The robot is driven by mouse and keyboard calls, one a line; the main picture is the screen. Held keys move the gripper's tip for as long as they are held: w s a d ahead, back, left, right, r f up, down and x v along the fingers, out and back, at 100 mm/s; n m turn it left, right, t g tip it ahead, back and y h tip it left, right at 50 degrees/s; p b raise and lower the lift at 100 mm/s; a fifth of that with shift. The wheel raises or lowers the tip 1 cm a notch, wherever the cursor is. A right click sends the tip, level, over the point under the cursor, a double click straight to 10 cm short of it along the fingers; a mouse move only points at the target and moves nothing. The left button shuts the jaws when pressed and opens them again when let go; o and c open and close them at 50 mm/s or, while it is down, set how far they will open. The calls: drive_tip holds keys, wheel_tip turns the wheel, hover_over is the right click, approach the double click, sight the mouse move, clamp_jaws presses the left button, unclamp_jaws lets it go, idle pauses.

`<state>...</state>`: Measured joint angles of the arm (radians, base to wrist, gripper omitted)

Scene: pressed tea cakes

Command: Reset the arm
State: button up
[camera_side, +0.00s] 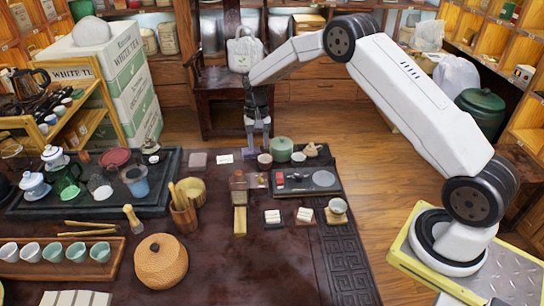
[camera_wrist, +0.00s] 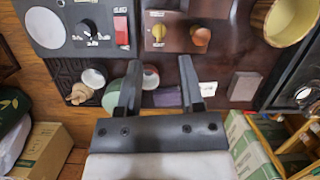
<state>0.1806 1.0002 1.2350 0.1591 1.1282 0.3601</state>
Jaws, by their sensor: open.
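My gripper (camera_side: 258,148) hangs fingers down over the far edge of the dark table (camera_side: 215,270), in front of a wooden chair. In the wrist view my gripper (camera_wrist: 160,75) has its two fingers spread apart, with nothing held between them. A green lidded jar (camera_side: 281,148) and a small cup (camera_side: 265,161) stand just to the right of the fingers in the side view. The exact height of the fingertips is hard to tell.
A dark panel (camera_side: 322,192) with a grey round plate lies at the table's right. A tea tray (camera_side: 30,209) fills the left. Stacked tea boxes (camera_side: 130,80) stand behind.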

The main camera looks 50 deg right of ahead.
drive_tip(key=s+a+r+n+t+h, duration=0.1)
drive_tip(key=s+a+r+n+t, duration=0.1)
drive_tip(key=s, duration=1)
drive_tip(key=s+a+r+n+t+h, duration=0.1)
drive_tip(key=s+a+r+n, duration=0.4)
drive_tip(key=s, duration=0.7)
drive_tip(key=shift+s+r+t, duration=0.35)
drive_tip(key=shift+r+t, duration=0.45)
drive_tip(key=shift+t, duration=0.1)
